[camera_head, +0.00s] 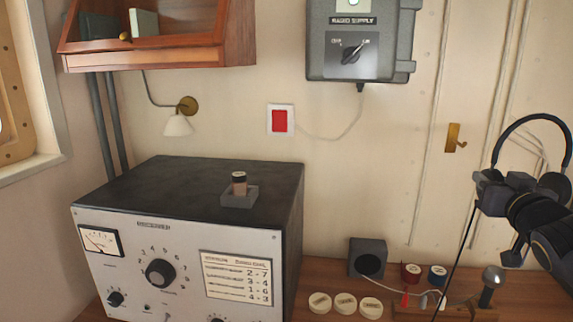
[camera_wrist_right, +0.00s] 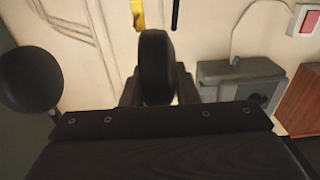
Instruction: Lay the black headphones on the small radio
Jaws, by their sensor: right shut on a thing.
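The black headphones (camera_head: 533,118) are at the far right of the head view, held up in the air with the headband on top. My right gripper (camera_head: 505,187) is shut on one ear cup. In the right wrist view that ear cup (camera_wrist_right: 155,60) sits between the fingers, and the other cup (camera_wrist_right: 30,80) hangs free at the left. The radio (camera_head: 180,255), a box with a pale front, dials and a black top, stands at lower left, well apart from the headphones. My left gripper is out of view.
On the radio's top, a small grey holder (camera_head: 238,202) carries an upright cylinder; the top around it is bare. A grey box with a round dark opening (camera_head: 368,257), pale discs (camera_head: 345,304) and spools (camera_head: 411,272) stand on the counter. A wooden shelf (camera_head: 150,55) overhangs the radio.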

